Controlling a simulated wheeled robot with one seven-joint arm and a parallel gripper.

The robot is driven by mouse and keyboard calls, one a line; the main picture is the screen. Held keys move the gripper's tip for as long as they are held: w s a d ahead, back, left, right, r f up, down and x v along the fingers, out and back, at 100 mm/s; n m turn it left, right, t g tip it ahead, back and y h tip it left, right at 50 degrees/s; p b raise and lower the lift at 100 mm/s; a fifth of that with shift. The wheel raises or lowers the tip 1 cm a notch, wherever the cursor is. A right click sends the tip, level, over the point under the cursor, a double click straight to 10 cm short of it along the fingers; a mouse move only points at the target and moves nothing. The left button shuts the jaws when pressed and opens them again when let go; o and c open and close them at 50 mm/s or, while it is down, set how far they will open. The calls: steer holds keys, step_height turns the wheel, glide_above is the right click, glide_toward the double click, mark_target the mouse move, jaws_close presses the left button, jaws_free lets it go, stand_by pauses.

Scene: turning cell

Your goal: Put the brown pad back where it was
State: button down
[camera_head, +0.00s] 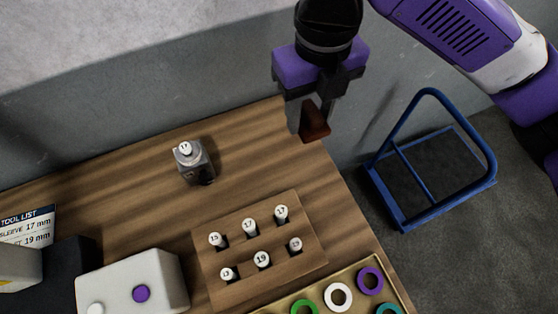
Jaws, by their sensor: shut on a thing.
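The brown pad (314,122) is a small reddish-brown block. My gripper (311,112) is shut on it and holds it up in the air near the back right corner of the wooden bench (120,180). The jaws hide part of the pad. The pad appears apart from the bench top, though its exact height is hard to tell.
A grey metal block (195,166) with a part marked 17 stands on the bench. A wooden rack (315,237) holds several numbered pegs. A tray (398,285) of coloured rings is at front right. A white box (160,275) is at front left. A blue cart (400,213) stands on the floor.

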mark_target(299, 173)
step_height(299, 173, down, 20)
steer(key=shift+r, duration=0.15)
stand_by(0.4)
steer(key=shift+f, duration=0.2)
steer(key=c, duration=0.7)
jaws_free()
steer(key=shift+c, duration=0.2)
steer(key=shift+r, duration=0.2)
step_height(299, 173, up, 12)
